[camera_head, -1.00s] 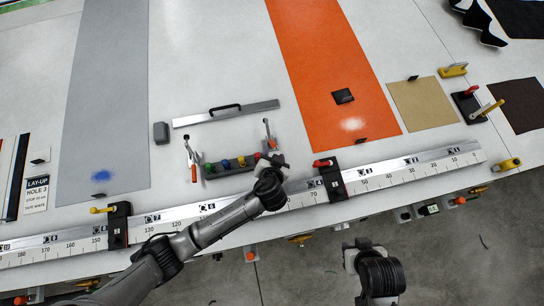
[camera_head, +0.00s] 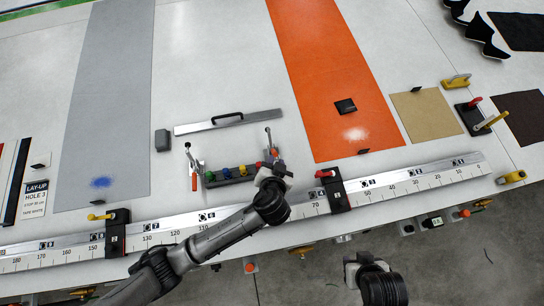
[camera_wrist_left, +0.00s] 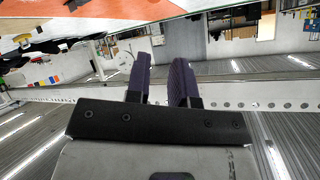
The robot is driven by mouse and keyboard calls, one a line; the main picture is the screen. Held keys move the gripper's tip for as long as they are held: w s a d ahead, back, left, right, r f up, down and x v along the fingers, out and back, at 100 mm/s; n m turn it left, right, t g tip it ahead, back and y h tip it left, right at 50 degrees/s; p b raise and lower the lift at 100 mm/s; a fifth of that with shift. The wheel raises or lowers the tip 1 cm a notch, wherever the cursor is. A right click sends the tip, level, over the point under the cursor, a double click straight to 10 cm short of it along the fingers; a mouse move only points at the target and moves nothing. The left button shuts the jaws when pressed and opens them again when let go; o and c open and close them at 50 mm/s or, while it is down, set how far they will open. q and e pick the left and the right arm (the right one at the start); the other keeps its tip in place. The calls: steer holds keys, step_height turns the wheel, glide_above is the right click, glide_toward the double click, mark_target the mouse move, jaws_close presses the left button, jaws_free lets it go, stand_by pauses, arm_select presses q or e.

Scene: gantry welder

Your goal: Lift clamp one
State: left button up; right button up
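Two black clamps sit on the long silver ruled rail. One with a red handle (camera_head: 333,190) is right of the middle, and one with a yellow handle (camera_head: 116,232) is at the left. I cannot read for sure which is clamp one. My left gripper (camera_head: 274,172) is left of the red-handled clamp, apart from it, near the right end of the small tool rack. In the left wrist view its two dark fingers (camera_wrist_left: 162,80) stand apart with nothing between them. My right gripper (camera_head: 360,264) is low in the head view, off the table's front edge, its fingers unclear.
The rack (camera_head: 230,173) holds several coloured-handled items, with toggle clamps at its ends. A handled metal bar (camera_head: 228,122) lies behind it. Another red-handled black clamp (camera_head: 473,117) stands at the right. The orange strip (camera_head: 330,80) is mostly clear.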

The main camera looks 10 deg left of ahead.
arm_select(q)
steer(key=w+a+r+t+b, duration=0.1)
steer(key=w+r, duration=0.3)
steer(key=w, duration=0.1)
steer(key=w+a+r+t+y+b, duration=0.1)
steer(key=w+a+r+t+b, duration=0.1)
steer(key=w+r, duration=0.2)
steer(key=w+a+r+t+b, duration=0.1)
steer(key=w+a+r+b, duration=0.1)
steer(key=w+r, duration=0.2)
steer(key=shift+x, duration=0.9)
jaws_close()
steer(key=w+a+r+n+g+b, duration=0.1)
steer(key=w+a+r+b, duration=0.3)
steer(key=w, duration=0.4)
steer(key=m+g+h, duration=0.7)
steer(key=m+g, duration=0.3)
steer(key=g, duration=0.6)
glide_toward(274, 150)
steer(key=shift+p+x, duration=0.7)
steer(key=shift+x, duration=2.65)
